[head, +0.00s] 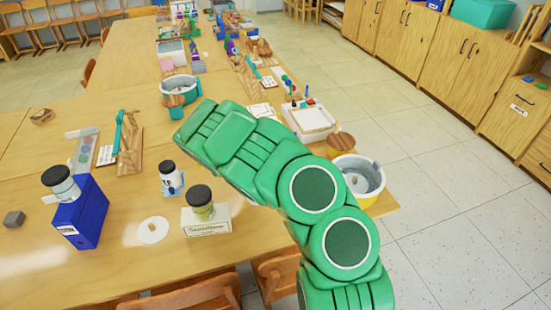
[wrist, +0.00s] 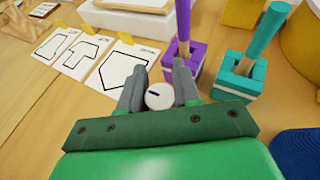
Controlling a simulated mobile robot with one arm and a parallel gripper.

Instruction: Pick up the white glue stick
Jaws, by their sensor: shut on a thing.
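In the wrist view, my gripper (wrist: 158,84) has its two grey fingers closed on a small white round thing with a dark mark on top, which looks like the end of the white glue stick (wrist: 159,97). The rest of the stick is hidden, so I cannot tell whether it touches the table. In the head view my green arm reaches over the table and hides the gripper and the glue stick.
Just beyond the fingers stand a purple block with a post (wrist: 184,50) and a teal one (wrist: 243,75). White cards with black outlines (wrist: 122,70) lie to the left. In the head view, a blue box (head: 82,216) and jars stand on the near table (head: 120,265).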

